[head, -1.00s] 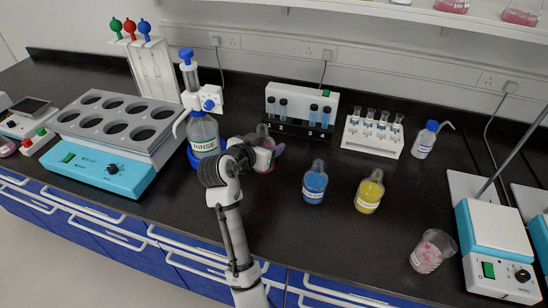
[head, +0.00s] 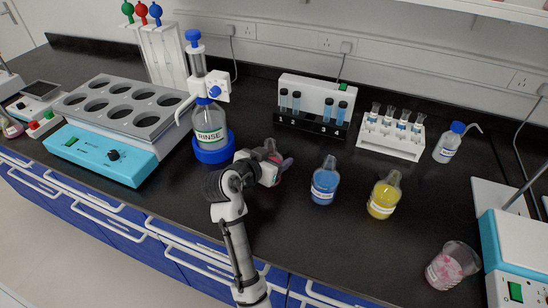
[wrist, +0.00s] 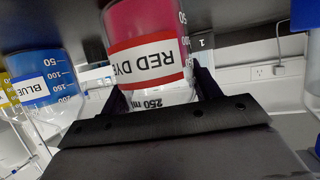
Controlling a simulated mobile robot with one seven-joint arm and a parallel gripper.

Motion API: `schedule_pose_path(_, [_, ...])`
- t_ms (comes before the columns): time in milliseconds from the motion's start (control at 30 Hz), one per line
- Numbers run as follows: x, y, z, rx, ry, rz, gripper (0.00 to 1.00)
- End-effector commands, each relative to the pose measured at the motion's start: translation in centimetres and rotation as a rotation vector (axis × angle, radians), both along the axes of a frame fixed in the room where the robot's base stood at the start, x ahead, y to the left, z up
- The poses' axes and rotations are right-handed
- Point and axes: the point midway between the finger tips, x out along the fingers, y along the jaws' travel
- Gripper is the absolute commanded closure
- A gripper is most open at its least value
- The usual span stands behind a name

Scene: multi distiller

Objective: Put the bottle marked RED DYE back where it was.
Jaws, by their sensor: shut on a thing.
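The RED DYE bottle (wrist: 146,28) fills the top middle of the wrist view, its label upside down there. My gripper (wrist: 160,88) is shut around it, with a dark finger on either side. In the head view my gripper (head: 268,172) is between the RINSE bottle and the blue bottle, and the red bottle (head: 275,158) is partly hidden by it. I cannot tell whether its base touches the bench. The blue bottle (head: 325,184) stands just to the right, and the yellow bottle (head: 384,196) stands further right.
The RINSE bottle (head: 210,132) with its dispenser stands left of my gripper. Behind are a white-and-black tube block (head: 312,108) and a white tube rack (head: 390,139). A beaker with pink contents (head: 452,265) stands at the right front. Bare bench (head: 330,245) lies in front of the bottles.

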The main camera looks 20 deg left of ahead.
Motion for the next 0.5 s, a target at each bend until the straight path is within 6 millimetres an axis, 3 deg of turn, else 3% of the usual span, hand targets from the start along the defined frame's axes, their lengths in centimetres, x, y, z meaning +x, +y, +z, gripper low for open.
schedule_pose_path(33, [0.02,-0.02,-0.24,0.000,0.000,-0.001,0.37])
schedule_pose_path(200, [0.02,-0.02,-0.13,0.000,0.000,-0.001,0.16])
schedule_pose_path(500, [0.02,-0.02,0.12,0.000,0.000,0.000,0.16])
